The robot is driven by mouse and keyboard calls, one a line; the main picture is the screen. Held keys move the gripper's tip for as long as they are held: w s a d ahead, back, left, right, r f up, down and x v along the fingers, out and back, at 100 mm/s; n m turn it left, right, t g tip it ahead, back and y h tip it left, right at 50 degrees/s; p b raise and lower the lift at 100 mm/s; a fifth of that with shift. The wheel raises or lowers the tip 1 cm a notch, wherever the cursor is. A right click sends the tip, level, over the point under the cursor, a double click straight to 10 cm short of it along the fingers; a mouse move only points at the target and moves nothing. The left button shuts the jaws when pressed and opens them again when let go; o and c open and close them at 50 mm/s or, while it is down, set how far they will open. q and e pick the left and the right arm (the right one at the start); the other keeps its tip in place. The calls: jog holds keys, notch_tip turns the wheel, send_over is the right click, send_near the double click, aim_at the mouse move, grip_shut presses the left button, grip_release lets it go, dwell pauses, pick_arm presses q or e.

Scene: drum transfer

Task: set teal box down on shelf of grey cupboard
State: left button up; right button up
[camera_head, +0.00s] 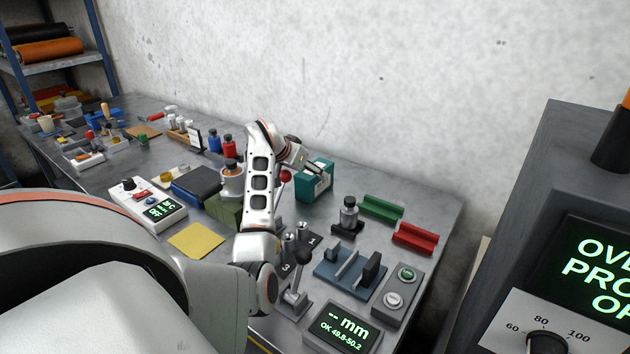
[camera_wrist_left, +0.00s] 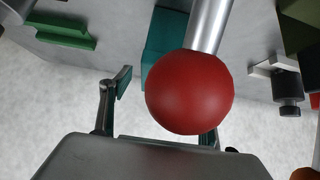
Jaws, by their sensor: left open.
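The teal box (camera_head: 313,187) stands on the metal bench near the wall, and part of it also shows in the left wrist view (camera_wrist_left: 161,40). My left gripper (camera_head: 316,168) is open, close to the upper part of the box. In the left wrist view one finger (camera_wrist_left: 122,82) is clear, and the other is mostly hidden behind a red ball knob. I cannot tell whether the fingers touch the box. No grey cupboard shelf can be made out. My right gripper is not in view.
The red ball knob (camera_wrist_left: 190,93) on a metal rod is very near my left gripper. A dark bottle (camera_head: 348,213), green block (camera_head: 381,207) and red block (camera_head: 415,237) are right of the box. A grey machine (camera_head: 540,190) with a display stands at right.

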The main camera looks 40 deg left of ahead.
pick_arm(q)
jog(key=shift+x, duration=1.3)
jog(key=shift+a, duration=0.1)
jog(key=c, duration=1.6)
jog(key=shift+o, duration=0.2)
jog(key=shift+r, duration=0.15)
notch_tip(320, 180, up, 20)
